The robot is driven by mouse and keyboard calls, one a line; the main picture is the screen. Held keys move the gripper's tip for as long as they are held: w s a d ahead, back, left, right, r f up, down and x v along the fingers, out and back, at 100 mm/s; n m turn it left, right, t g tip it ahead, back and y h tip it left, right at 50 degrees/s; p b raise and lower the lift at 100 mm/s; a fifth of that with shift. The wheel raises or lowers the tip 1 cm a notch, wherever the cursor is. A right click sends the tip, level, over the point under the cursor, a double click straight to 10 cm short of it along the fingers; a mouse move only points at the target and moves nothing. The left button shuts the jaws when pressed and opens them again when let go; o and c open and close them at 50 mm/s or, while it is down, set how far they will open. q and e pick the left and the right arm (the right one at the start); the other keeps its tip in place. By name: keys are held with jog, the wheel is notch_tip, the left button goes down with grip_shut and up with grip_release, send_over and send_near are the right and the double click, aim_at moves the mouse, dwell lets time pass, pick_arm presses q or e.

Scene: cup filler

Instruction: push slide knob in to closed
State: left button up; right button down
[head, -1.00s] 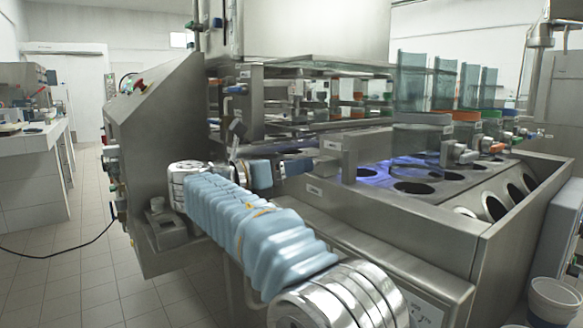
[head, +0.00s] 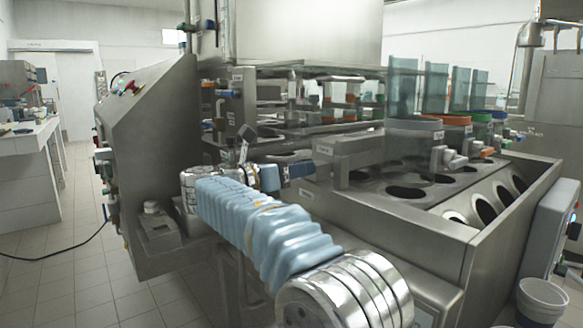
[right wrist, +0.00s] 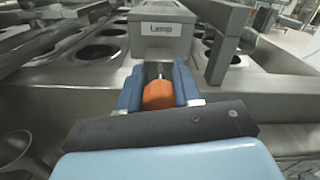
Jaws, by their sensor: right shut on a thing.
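An orange knob (right wrist: 158,96) shows in the right wrist view, in front of a metal box labelled "Lamp" (right wrist: 160,30). A short thin rod shows between knob and box. My right gripper (right wrist: 158,88) is shut on the knob, with one blue finger on each side of it. In the head view my right gripper (head: 297,170) is near the end of the labelled box (head: 345,158), and the knob itself is hidden there. My left gripper is not in view.
Round dark openings (head: 407,192) lie in the steel deck to the right. Another box with an orange-tipped knob (head: 486,152) is farther back. A steel wall (head: 430,235) rises in front of the deck. A white bucket (head: 541,300) stands at lower right.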

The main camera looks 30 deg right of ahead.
jog(key=c, duration=0.8)
grip_release()
jog(key=shift+a, duration=0.1)
jog(key=a, duration=0.9)
jog(key=s+a+p, duration=0.1)
jog(key=a, duration=0.3)
jog(key=shift+a, duration=0.35)
